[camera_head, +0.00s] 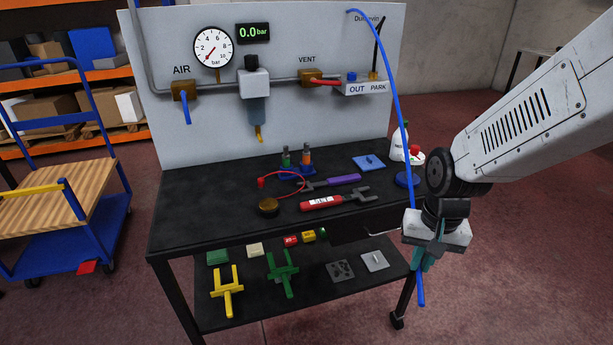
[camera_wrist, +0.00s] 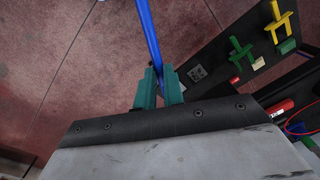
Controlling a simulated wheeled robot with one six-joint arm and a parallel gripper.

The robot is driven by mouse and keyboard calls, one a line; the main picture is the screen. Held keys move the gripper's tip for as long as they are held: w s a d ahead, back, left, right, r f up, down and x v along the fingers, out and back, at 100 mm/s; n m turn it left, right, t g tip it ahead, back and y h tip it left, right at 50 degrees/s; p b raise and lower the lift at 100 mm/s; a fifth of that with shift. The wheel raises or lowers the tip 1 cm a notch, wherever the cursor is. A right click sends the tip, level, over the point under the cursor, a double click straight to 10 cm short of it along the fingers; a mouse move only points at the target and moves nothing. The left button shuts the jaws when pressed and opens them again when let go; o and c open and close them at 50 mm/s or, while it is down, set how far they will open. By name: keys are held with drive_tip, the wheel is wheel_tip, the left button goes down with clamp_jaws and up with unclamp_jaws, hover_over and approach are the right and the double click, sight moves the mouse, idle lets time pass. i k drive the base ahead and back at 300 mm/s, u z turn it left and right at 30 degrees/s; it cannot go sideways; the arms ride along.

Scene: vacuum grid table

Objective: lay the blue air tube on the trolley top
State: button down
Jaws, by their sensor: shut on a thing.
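The blue air tube (camera_head: 399,105) is long and thin. It rises from my gripper in front of the panel's right side, and its upper end curves left near the panel's top. Its lower end hangs below the fingers. My gripper (camera_head: 424,258) is shut on the tube at the right front of the black bench. In the wrist view the tube (camera_wrist: 149,35) runs between the teal fingers (camera_wrist: 159,90).
Floor between bench and trolley is clear.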

sight(324, 171)
drive_tip(key=u, duration=0.05)
drive_tip(key=i, duration=1.35)
